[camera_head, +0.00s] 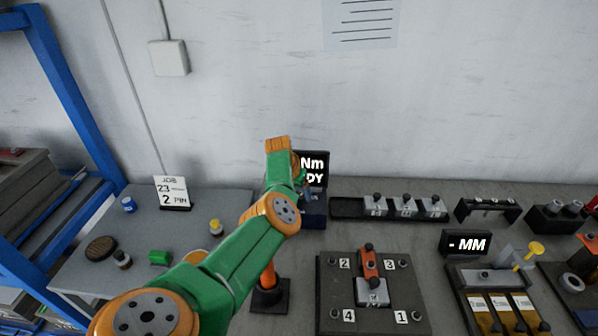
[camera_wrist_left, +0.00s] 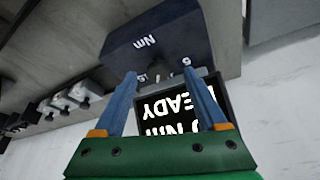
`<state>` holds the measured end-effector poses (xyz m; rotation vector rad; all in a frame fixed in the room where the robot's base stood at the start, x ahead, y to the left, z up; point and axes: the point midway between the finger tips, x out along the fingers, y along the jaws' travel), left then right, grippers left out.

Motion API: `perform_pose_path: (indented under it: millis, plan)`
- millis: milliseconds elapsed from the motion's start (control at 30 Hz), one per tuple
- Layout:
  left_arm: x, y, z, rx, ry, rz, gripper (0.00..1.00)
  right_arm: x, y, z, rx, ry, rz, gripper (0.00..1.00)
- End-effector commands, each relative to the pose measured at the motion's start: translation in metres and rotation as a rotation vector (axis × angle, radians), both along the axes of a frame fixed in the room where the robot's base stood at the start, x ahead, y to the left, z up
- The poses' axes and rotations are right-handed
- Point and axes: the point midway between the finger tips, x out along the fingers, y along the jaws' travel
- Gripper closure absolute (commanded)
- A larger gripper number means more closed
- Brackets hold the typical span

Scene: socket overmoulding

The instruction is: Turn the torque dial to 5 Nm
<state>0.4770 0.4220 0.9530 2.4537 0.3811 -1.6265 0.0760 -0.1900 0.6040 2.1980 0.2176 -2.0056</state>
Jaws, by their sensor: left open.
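The torque unit is a dark blue box (camera_head: 314,217) at the back of the bench, partly hidden behind my left arm in the head view. Its black display (camera_head: 318,166) stands behind it and shows "Nm" and the end of "READY"; the rest is covered. In the left wrist view the box (camera_wrist_left: 155,38) appears upside down with an "Nm" mark and small scale digits. My left gripper (camera_wrist_left: 158,76) is open, its two blue fingers reaching to the box on either side of the dial area. The dial and its setting are too small to read. My right gripper is out of view.
A numbered black plate (camera_head: 330,290) with a red clamp stands right of my arm. A black rail (camera_head: 347,209) with several grey blocks is right of the unit. A "JOB" card (camera_head: 172,193) stands on the left table. The wall is close behind.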

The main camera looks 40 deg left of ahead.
Motion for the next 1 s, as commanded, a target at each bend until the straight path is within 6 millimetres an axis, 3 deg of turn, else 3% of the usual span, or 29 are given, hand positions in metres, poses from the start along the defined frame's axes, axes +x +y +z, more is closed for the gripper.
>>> perform_pose_path:
  millis: [133,433,467,700,733,1000]
  plan:
    - [0.0041,0.0004,-0.0123,-0.002,-0.001,-0.002,0.26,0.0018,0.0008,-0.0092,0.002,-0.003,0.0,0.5]
    - [0.0052,0.0009,-0.0123,-0.001,-0.002,-0.002,0.26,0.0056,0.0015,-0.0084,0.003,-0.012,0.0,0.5]
    - [0.0052,0.0009,-0.0123,-0.001,-0.002,-0.002,0.31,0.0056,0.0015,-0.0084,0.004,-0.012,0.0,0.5]
    - [0.0051,0.0009,-0.0123,0.0,-0.002,-0.001,0.96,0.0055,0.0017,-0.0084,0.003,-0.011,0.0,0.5]
    - [0.005,0.0009,-0.0123,0.0,-0.002,-0.001,1.0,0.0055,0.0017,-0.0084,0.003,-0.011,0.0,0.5]
    - [0.0052,0.0005,-0.012,0.0,-0.002,0.026,1.0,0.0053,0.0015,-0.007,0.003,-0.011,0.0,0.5]
